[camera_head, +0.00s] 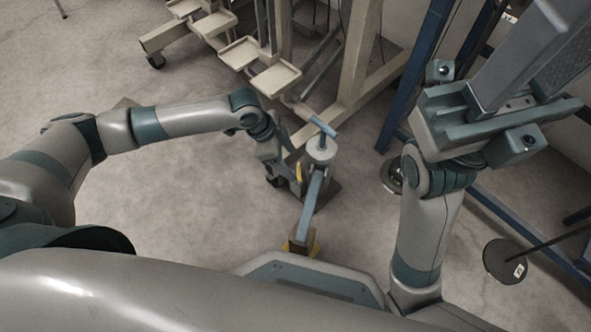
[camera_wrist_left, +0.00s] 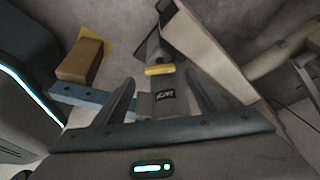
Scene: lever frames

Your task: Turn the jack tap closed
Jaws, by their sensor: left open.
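The jack (camera_head: 319,152) stands on the floor, a grey upright body with a blue crossbar on top and a blue lever arm (camera_head: 311,205) running toward me. The small yellow tap (camera_head: 298,172) is on its left side. In the left wrist view the yellow tap (camera_wrist_left: 160,70) lies ahead, roughly centred beyond my fingertips. My left gripper (camera_head: 284,168) is beside the jack on the tap side; its two fingers (camera_wrist_left: 160,82) are spread and hold nothing. My right arm rises at the right; its fingers cannot be made out.
A brown block (camera_head: 302,244) with yellow beneath sits at the lever's near end; it also shows in the wrist view (camera_wrist_left: 80,60). A beige frame with trays (camera_head: 275,78) stands behind. A blue rack (camera_head: 415,75) is at right. Floor at left is clear.

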